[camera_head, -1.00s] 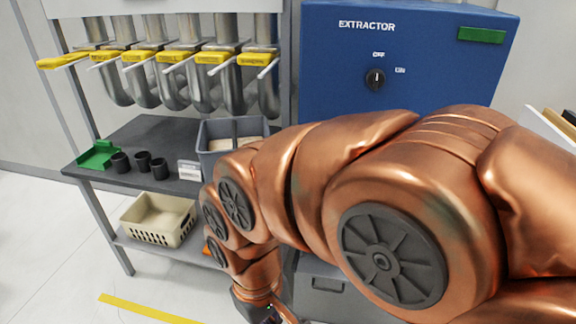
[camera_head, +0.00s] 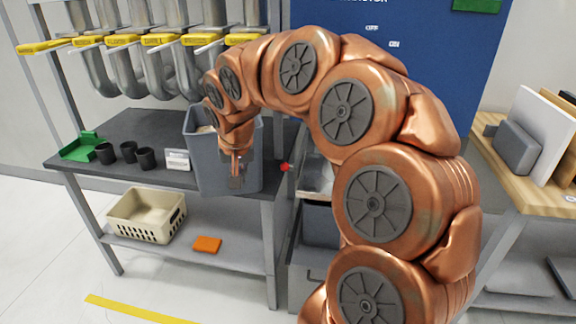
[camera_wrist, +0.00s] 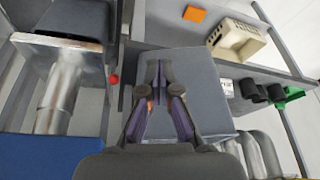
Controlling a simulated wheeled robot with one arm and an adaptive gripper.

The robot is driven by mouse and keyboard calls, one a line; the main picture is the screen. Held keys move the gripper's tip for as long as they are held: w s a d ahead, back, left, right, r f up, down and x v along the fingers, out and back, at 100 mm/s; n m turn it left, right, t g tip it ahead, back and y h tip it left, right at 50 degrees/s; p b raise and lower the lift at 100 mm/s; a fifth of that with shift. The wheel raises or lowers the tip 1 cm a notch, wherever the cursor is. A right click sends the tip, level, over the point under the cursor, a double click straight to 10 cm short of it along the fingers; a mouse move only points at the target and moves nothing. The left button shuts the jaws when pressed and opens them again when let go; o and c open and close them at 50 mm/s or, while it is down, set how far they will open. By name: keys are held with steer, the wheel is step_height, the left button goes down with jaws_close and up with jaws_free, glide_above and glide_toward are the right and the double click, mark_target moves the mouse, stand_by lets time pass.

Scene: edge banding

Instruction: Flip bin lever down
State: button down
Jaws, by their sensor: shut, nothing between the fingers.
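A red knob (camera_head: 285,167) shows beside the right end of the workbench, below the blue extractor; it also shows in the wrist view (camera_wrist: 113,79), left of my fingers. I cannot tell whether it belongs to the bin lever. Several yellow levers (camera_head: 122,40) with unreadable labels line the steel pipes at upper left. My gripper (camera_head: 237,180) points down in front of the grey bin (camera_head: 203,165) on the workbench. In the wrist view my gripper (camera_wrist: 157,68) is shut and empty, its fingertips over the bin's grey surface (camera_wrist: 205,80). Contact cannot be told.
The workbench (camera_head: 135,190) holds a green tray (camera_head: 82,147), black cups (camera_head: 129,152) and a white card (camera_head: 178,160). A beige basket (camera_head: 146,215) and orange block (camera_head: 206,244) are on the lower shelf. A wooden table (camera_head: 520,180) with boards stands at right.

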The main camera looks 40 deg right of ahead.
steer(key=w+d+f+m+h+b, duration=0.1)
steer(key=w+d+m, duration=0.1)
steer(key=d, duration=0.3)
steer(key=w+d+f+m+b, duration=0.1)
steer(key=w+d, duration=0.2)
steer(key=d, duration=0.2)
steer(key=m+t+h+b, duration=0.1)
steer(key=m+h, duration=0.1)
steer(key=m, duration=0.2)
glide_toward(288, 165)
steer(key=r, duration=0.2)
steer(key=d+r, duration=0.1)
steer(key=shift+w, duration=0.3)
steer(key=p+x, duration=0.1)
steer(key=x, duration=0.7)
steer(key=shift+w, duration=0.1)
steer(key=shift+x, duration=0.95)
steer(key=shift+a+f, duration=0.15)
steer(key=shift+f, duration=0.1)
